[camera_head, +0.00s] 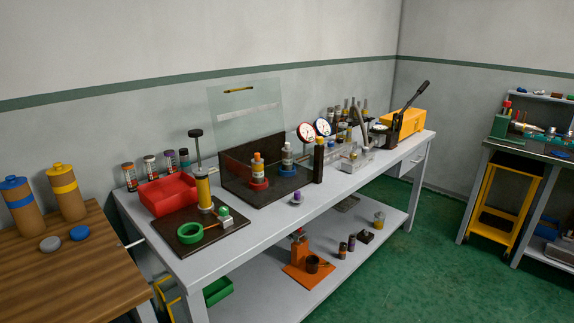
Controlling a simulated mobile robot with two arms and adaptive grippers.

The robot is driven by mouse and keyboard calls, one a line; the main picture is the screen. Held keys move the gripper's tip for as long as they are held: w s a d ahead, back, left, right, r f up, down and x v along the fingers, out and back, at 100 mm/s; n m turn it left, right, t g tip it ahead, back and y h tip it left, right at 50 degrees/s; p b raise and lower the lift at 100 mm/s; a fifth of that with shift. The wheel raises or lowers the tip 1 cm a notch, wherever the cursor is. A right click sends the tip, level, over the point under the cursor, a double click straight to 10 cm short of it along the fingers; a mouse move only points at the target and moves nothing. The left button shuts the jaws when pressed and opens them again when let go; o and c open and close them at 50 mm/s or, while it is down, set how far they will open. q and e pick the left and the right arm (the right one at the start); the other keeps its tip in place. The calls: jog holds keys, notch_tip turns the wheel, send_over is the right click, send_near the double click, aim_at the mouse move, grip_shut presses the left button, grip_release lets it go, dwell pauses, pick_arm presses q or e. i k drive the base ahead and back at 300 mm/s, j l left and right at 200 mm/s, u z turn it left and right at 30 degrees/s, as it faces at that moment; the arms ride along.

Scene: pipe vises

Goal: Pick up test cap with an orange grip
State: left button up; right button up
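A small upright piece with an orange top (257,164) stands on a red round base in the dark open-fronted box on the grey workbench. It looks like the test cap with the orange grip, but it is too small to be sure. A similar piece with a grey top (287,157) stands on a blue base to its right. A small purple-topped piece (297,198) stands alone near the bench's front edge. Neither of my grippers is in view.
The workbench (262,226) also holds a red bin (167,193), a green ring on a dark plate (190,233), two gauges and a yellow pump (401,122). A clear panel (245,105) stands behind the box. Green floor (420,250) is free at right.

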aim_at(257, 160)
jog(key=i+l+u, duration=0.15)
jog(key=i+l, duration=0.15)
jog(key=i+l+u, duration=0.15)
jog(key=i+l, duration=0.15)
jog(key=l, duration=0.15)
jog(key=i+l+u, duration=0.2)
jog(key=l, duration=0.25)
jog(key=i, duration=0.1)
